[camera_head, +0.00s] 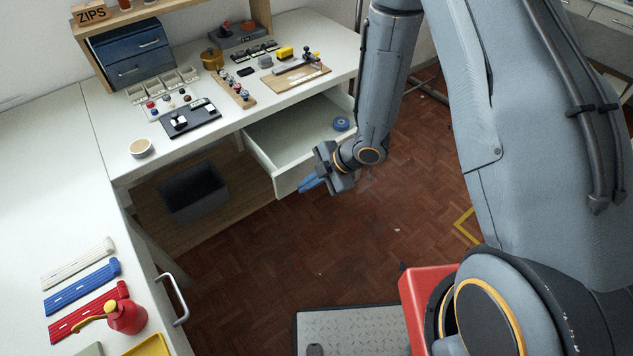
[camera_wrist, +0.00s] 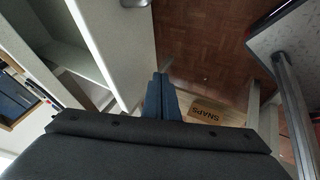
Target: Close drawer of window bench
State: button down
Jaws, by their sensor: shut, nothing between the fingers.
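The window bench (camera_head: 225,140) stands at the back, with its white drawer (camera_head: 285,140) pulled out to the front. A blue round item (camera_head: 341,124) lies inside the drawer, and the rest of its visible floor is bare. My gripper (camera_head: 309,185) is shut and empty, just outside the drawer's front panel, with its blue fingers pointing left. Part of that front is hidden behind my gripper and arm. In the wrist view the shut fingers (camera_wrist: 163,97) are beside a white panel (camera_wrist: 128,40); I cannot tell whether they touch it.
A dark bin (camera_head: 195,192) stands on the wooden shelf under the bench. Small parts trays and a blue drawer box (camera_head: 130,55) are on the bench top. A white counter (camera_head: 40,190) is at left. The parquet floor (camera_head: 270,260) before the drawer is clear.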

jog(key=shift+w+a+p, duration=0.3)
jog(key=shift+w+a, duration=0.4)
jog(key=shift+w, duration=0.3)
jog(key=shift+w+a, duration=0.1)
